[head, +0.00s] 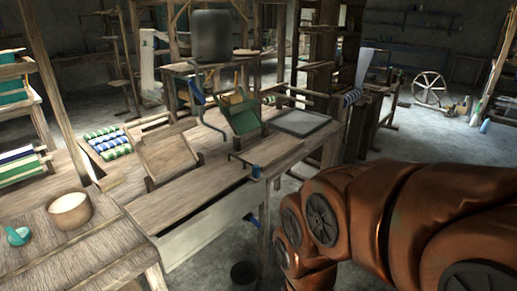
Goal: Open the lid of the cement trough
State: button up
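A long box with a pale grey front wall (212,232) stands at the centre front. I take it to be the cement trough, though its material is not certain. A flat wooden board (175,200), which looks like its lid, lies along its top. A narrow dark gap shows between the board and the front wall. I cannot tell whether the board is hinged. My orange arm crosses the lower right, apart from the trough in the picture. My gripper is not visible, so its state and its place relative to the lid are hidden.
A tilted wooden frame (167,155), a green box (243,116) and a dark flat tray (299,123) stand behind. A dark bucket (244,274) is on the floor in front.

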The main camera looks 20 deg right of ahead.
aim_at(154, 212)
jog(key=z, duration=0.1)
jog(key=i, duration=0.95)
jog(key=u, duration=0.55)
